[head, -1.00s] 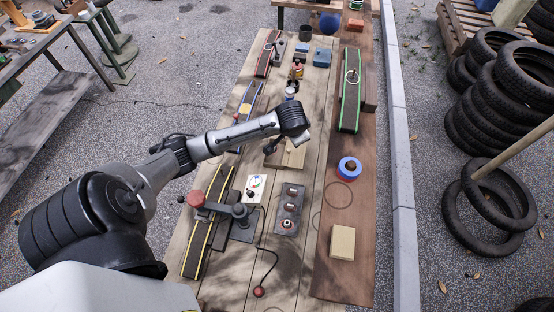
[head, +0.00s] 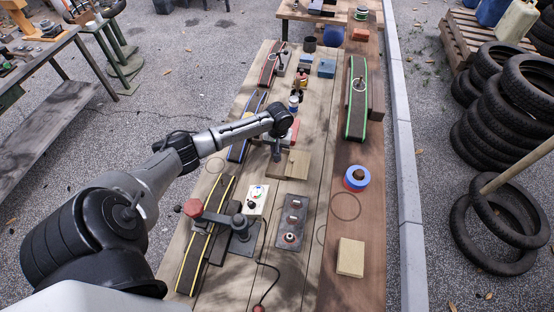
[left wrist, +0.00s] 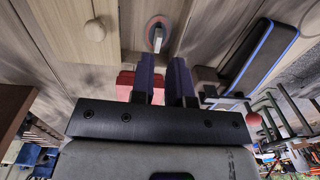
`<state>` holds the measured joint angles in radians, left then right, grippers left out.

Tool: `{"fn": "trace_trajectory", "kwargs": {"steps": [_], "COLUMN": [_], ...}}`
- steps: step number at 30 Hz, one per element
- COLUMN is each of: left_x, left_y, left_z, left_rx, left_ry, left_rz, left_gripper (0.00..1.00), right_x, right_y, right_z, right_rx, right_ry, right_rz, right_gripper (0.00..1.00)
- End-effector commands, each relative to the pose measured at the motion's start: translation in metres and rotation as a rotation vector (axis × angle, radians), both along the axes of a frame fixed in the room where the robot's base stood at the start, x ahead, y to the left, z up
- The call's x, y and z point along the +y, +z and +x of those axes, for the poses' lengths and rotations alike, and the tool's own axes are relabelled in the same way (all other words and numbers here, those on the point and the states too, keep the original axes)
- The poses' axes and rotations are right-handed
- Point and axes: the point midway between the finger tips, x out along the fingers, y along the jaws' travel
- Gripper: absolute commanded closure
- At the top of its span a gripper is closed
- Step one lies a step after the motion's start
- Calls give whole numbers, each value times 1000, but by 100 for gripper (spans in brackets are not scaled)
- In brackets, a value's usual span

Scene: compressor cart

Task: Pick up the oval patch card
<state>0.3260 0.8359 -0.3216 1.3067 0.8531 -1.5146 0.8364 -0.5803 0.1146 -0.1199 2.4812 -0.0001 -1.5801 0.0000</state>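I cannot make out the oval patch card for certain. In the left wrist view, a small oval thing with a reddish rim and a pale bar across it (left wrist: 157,33) lies beyond my fingertips; I cannot tell if it is the card. My left gripper (left wrist: 166,66) has two dark fingers with a narrow gap, and nothing shows between them. In the head view my left gripper (head: 277,153) points down beside a wooden block (head: 294,164). A red thing (left wrist: 125,85) shows beside one finger; a red thing also shows near the wrist in the head view (head: 295,130). My right gripper is not in view.
A blue-edged belt (head: 238,149) lies left of the gripper. A blue tape roll (head: 357,178) and pale block (head: 350,257) lie right, on the darker board.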

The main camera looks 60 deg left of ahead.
Motion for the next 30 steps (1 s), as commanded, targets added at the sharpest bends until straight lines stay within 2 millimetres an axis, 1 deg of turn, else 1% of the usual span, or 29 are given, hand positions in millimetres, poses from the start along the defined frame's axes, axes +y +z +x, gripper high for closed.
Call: {"fn": "trace_trajectory", "kwargs": {"steps": [1, 3, 8, 11, 15, 19, 23, 30], "left_x": [0, 0, 0, 0, 0, 1, 1, 1], "left_y": [-6, -11, -16, -27, -47, -60, -65, -66], "left_z": [0, 0, -1, -1, 0, -1, -1, -1], "left_rx": [1, 1, 1, 2, 2, 1, 0, 0], "left_ry": [1, 0, -1, 0, -2, 0, -1, -2], "left_rz": [0, 1, 1, 1, -1, 1, 1, 1], "left_gripper": [84, 84, 84, 84, 84, 84, 84, 84], "right_x": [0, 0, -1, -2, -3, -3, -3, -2], "right_y": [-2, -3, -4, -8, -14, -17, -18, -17], "right_z": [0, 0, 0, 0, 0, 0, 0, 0], "right_rx": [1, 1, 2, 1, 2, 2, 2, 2], "right_ry": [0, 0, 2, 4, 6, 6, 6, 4], "right_rz": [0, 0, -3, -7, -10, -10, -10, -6], "right_gripper": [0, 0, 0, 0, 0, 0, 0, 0]}}
